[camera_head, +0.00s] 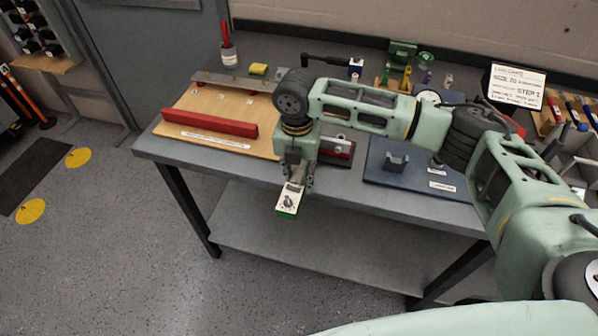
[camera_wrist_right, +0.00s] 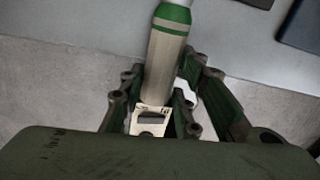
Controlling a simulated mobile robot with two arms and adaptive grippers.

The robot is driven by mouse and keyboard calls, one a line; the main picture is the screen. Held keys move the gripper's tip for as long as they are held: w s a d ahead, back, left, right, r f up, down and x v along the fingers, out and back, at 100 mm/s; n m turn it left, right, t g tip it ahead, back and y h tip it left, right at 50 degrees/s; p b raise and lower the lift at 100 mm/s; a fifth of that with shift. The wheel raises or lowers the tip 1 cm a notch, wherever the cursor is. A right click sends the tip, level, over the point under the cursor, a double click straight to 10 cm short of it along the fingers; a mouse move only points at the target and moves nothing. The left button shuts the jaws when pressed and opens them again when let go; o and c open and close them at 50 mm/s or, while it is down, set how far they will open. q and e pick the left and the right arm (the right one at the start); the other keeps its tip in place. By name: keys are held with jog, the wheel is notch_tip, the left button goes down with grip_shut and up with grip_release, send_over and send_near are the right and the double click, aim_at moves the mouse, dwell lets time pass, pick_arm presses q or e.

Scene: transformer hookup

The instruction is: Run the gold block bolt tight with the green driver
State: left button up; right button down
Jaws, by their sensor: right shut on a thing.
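My right gripper (camera_head: 297,180) is shut on the green driver (camera_head: 288,202), just off the table's front edge and over the floor. The driver has a pale body with a small dial face and a green end. In the right wrist view the driver (camera_wrist_right: 165,55) is a pale cylinder with green bands, held between the fingers (camera_wrist_right: 155,100). Small gold-coloured parts (camera_head: 380,82) stand at the back of the table, partly behind my right arm. I cannot make out the gold block's bolt. My left gripper is not in view.
On the grey table (camera_head: 340,195) lie a wooden board (camera_head: 190,145) with a red bar (camera_head: 208,121) and a dark blue mat (camera_head: 410,172) with a grey bracket (camera_head: 395,160). A red and grey block (camera_head: 337,150) sits between them. A sign (camera_head: 516,86) stands behind.

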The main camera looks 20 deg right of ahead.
aim_at(294, 187)
jog(key=shift+w+d+p, duration=0.15)
jog(key=shift+w+p, duration=0.15)
jog(key=shift+p, duration=0.55)
dwell(1.4)
jog(key=shift+r, duration=0.1)
dwell(0.3)
jog(key=shift+s+a+p, duration=0.45)
jog(key=shift+s+p, duration=0.2)
jog(key=shift+s+a+p, duration=0.4)
jog(key=shift+s+p, duration=0.2)
jog(key=shift+s+a+p, duration=0.4)
jog(key=shift+s+p, duration=0.1)
jog(key=shift+s, duration=0.05)
jog(key=shift+s, duration=0.1)
